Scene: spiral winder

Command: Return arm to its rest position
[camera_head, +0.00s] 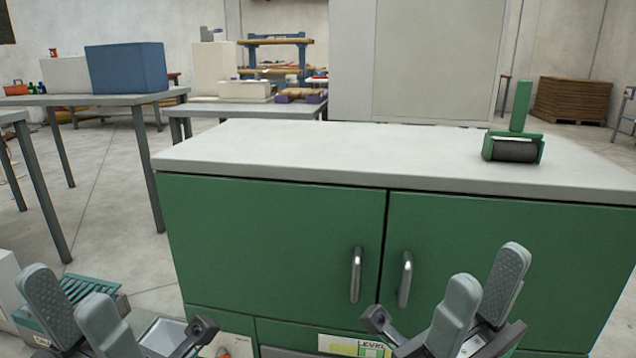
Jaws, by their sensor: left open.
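My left gripper (68,292) is at the lower left of the head view, its two grey pads apart and nothing between them. My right gripper (488,268) is at the lower right, in front of the green cabinet doors, its pads also apart and empty. A green winder with a dark roller (516,151) and an upright green handle stands on the cabinet's light top (350,150), toward the right. Neither gripper touches it.
The green cabinet (275,240) with two metal handles fills the middle. Tables at the left carry a blue box (126,68) and pale boxes. A teal ribbed item (88,289) lies behind my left gripper. The cabinet top is otherwise clear.

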